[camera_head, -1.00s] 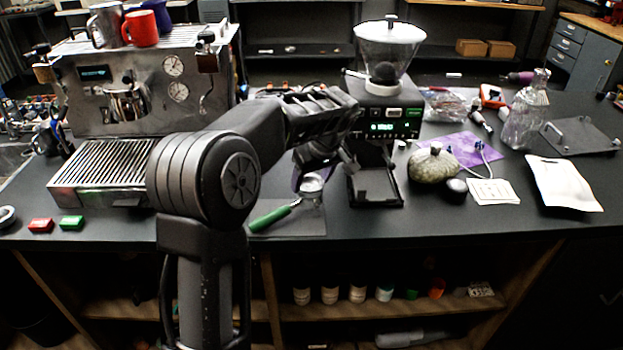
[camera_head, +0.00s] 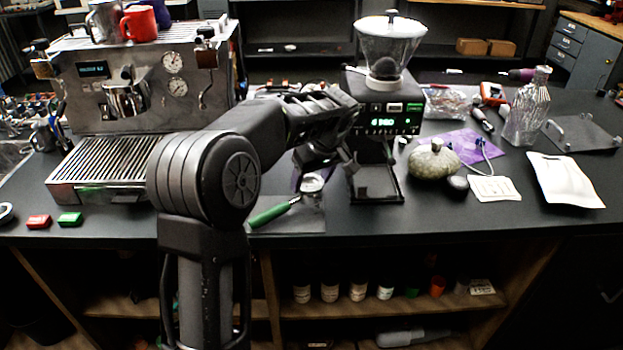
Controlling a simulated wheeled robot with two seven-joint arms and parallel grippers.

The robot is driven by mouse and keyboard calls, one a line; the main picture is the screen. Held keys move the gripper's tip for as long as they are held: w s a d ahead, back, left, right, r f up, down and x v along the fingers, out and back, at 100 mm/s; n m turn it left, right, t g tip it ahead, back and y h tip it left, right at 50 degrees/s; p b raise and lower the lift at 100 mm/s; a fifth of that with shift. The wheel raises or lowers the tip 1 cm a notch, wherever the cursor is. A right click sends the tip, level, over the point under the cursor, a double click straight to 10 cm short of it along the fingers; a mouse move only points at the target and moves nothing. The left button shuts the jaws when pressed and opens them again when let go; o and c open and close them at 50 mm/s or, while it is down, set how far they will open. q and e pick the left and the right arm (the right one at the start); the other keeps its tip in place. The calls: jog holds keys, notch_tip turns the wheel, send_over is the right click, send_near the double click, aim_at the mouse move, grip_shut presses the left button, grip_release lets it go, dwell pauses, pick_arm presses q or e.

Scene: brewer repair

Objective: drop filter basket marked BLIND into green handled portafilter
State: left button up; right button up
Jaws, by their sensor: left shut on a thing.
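The green handled portafilter (camera_head: 270,214) lies on a dark mat (camera_head: 308,222) on the bench, its handle pointing to the lower left and its metal head at the upper right. My left arm reaches over the bench from the front. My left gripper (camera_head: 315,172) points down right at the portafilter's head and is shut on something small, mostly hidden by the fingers. I cannot read any BLIND marking, and I cannot make out whether the held thing touches the portafilter. My right gripper is not in view.
An espresso machine (camera_head: 140,85) stands at the left, with red (camera_head: 38,221) and green (camera_head: 70,218) blocks in front. A grinder (camera_head: 385,110) stands just right of my gripper. A round stone-like object (camera_head: 433,164) and a white pouch (camera_head: 563,180) lie further right.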

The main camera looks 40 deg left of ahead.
pick_arm(q)
jog(key=shift+f, duration=0.2)
dwell(0.5)
jog(key=o, duration=1.7)
jog(key=shift+r+p, duration=2.1)
jog(key=shift+r, duration=1.45)
